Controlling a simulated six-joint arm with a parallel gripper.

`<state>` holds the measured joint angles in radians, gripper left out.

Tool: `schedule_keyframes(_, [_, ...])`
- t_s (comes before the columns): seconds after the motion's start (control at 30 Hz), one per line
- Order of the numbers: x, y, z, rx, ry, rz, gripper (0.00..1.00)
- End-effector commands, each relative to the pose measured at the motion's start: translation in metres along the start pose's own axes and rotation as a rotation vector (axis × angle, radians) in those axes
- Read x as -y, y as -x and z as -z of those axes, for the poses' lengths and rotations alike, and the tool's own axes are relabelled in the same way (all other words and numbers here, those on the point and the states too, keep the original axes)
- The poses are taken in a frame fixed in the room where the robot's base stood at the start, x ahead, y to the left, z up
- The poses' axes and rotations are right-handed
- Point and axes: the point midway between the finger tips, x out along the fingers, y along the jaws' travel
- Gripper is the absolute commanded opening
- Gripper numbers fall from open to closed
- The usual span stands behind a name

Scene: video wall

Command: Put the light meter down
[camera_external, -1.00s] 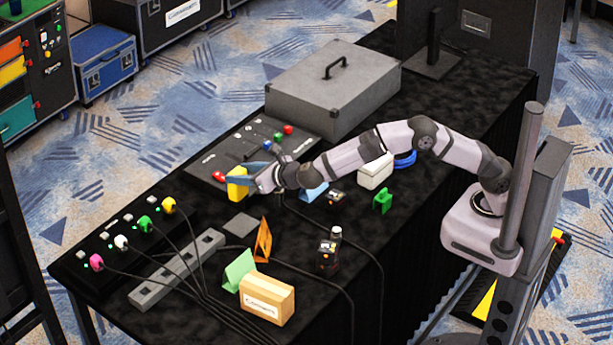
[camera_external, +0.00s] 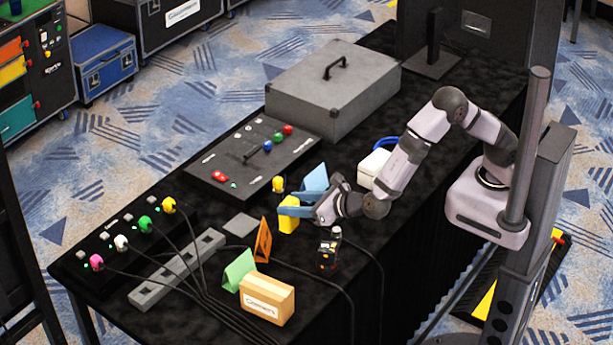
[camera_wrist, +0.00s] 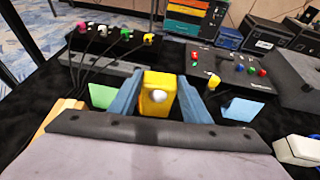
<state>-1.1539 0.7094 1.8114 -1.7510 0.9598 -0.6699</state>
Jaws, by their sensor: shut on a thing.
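The light meter is a yellow block with a white dome, which shows clearly in the wrist view (camera_wrist: 157,97). In the external view the yellow light meter (camera_external: 289,214) is partly covered by my fingers. My gripper (camera_wrist: 157,90) has blue fingers, one on each side of the light meter, and is shut on it. In the external view my gripper (camera_external: 292,209) is low over the middle of the black table, between the orange and light blue folded cards. I cannot tell whether the light meter touches the cloth.
An orange card (camera_external: 263,240), a light blue card (camera_external: 314,180) and a small yellow item (camera_external: 278,184) stand close by. A black device (camera_external: 328,255) is in front. A flat grey square (camera_external: 240,224) lies to the left. A button panel (camera_external: 250,155) and grey case (camera_external: 333,85) are behind.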

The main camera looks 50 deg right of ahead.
Motion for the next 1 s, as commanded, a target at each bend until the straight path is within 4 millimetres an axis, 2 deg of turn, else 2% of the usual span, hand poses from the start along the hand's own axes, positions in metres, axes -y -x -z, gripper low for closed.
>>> schedule_keyframes(0.03, [0.021, 0.008, 0.013, -0.002, -0.011, 0.049, 0.04])
schedule_keyframes(0.1, [0.049, 0.016, 0.029, -0.001, -0.043, 0.123, 0.04])
schedule_keyframes(0.23, [0.105, 0.03, 0.053, -0.001, -0.108, 0.274, 0.04])
schedule_keyframes(0.37, [0.156, 0.049, 0.068, 0.0, -0.175, 0.428, 0.04])
schedule_keyframes(0.5, [0.201, 0.07, 0.071, 0.001, -0.248, 0.592, 0.04])
schedule_keyframes(0.6, [0.218, 0.081, 0.066, 0.0, -0.292, 0.688, 0.04])
schedule_keyframes(0.7, [0.226, 0.087, 0.059, 0.0, -0.32, 0.758, 0.04])
schedule_keyframes(1.0, [0.23, 0.09, 0.055, -0.002, -0.339, 0.819, 0.04])
